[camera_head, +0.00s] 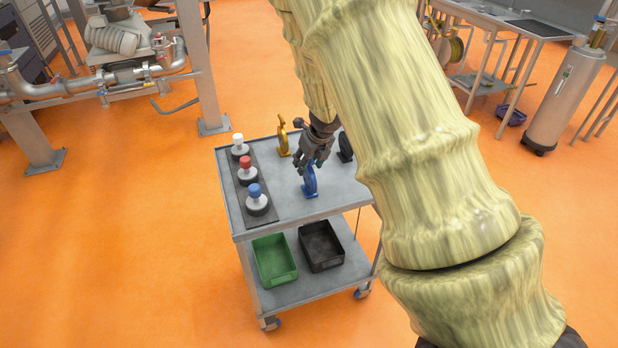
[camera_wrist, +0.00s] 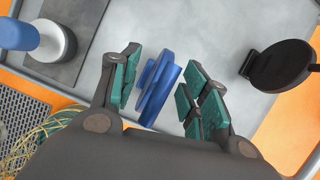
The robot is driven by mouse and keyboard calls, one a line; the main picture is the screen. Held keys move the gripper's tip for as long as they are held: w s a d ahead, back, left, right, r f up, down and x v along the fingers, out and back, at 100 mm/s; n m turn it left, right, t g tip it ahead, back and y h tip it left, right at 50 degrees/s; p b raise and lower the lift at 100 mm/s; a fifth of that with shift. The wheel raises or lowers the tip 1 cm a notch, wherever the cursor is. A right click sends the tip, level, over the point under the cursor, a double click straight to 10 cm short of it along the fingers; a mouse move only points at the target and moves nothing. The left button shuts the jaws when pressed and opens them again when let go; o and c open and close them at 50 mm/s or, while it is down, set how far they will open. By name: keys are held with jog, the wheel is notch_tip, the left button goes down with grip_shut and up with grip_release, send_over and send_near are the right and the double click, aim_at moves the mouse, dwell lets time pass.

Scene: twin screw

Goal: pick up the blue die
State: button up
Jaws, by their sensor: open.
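The blue die (camera_head: 310,182) stands upright on the grey top of the cart, near its front edge in the head view. In the wrist view the blue die (camera_wrist: 158,88) shows between the finger pads, with a gap visible on its right side. My gripper (camera_head: 306,168) is open and comes down right at the die from above and behind. In the wrist view its green-padded fingers (camera_wrist: 160,95) stand on both sides of the die. Whether the left pad touches the die, I cannot tell.
A yellow die (camera_head: 283,136) and a black die (camera_head: 345,147) stand farther back; the black one shows in the wrist view (camera_wrist: 280,66). White-, red- and blue-topped pieces (camera_head: 257,200) stand on a dark mat at left. Green (camera_head: 275,261) and black bins (camera_head: 321,246) sit on the lower shelf.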

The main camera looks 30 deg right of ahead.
jog(key=shift+x, duration=1.1)
jog(key=shift+c, duration=0.3)
grip_shut()
jog(key=shift+d, duration=0.1)
